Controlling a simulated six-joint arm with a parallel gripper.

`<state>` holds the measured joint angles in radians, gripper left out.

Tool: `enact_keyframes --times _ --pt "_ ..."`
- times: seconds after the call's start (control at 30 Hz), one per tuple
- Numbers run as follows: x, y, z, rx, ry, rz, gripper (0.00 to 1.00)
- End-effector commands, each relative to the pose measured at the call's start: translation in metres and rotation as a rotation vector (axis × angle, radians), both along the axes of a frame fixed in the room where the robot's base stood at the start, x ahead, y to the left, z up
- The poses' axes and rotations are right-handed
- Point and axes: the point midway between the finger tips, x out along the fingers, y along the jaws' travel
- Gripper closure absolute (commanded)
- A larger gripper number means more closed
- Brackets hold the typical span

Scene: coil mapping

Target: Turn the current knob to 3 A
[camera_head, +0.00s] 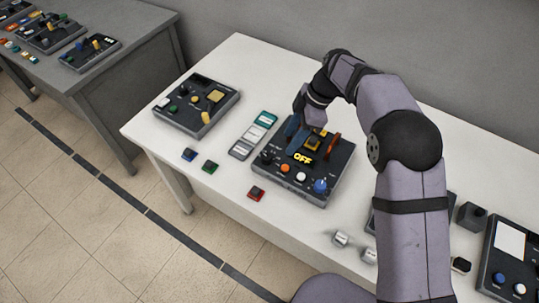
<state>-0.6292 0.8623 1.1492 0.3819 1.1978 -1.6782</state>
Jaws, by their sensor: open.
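A dark control box (345,176) stands on the white table under my gripper. The labels are too small to read, so I cannot tell which knob sets the current.
Another control box (198,105) stands at the left, with teal, white and grey tiles (253,137) beside it. Small blue (189,154), green (210,166) and red (256,193) blocks lie near the front edge. My arm covers part of the table's right side.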

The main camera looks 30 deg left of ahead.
Motion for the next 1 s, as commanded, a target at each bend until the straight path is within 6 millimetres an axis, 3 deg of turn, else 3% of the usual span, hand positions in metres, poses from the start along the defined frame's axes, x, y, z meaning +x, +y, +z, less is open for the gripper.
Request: enact_keyframes --times 0.1,0.2,0.57,1.0 --pt "-0.008 0.024 -0.01 0.041 -0.009 0.121 0.56" --pt "-0.012 0.034 -0.013 0.06 -0.014 0.175 0.56" --pt "-0.017 0.039 -0.021 0.067 -0.015 0.194 0.56" --pt "-0.031 0.053 -0.069 0.065 -0.014 0.192 0.56"
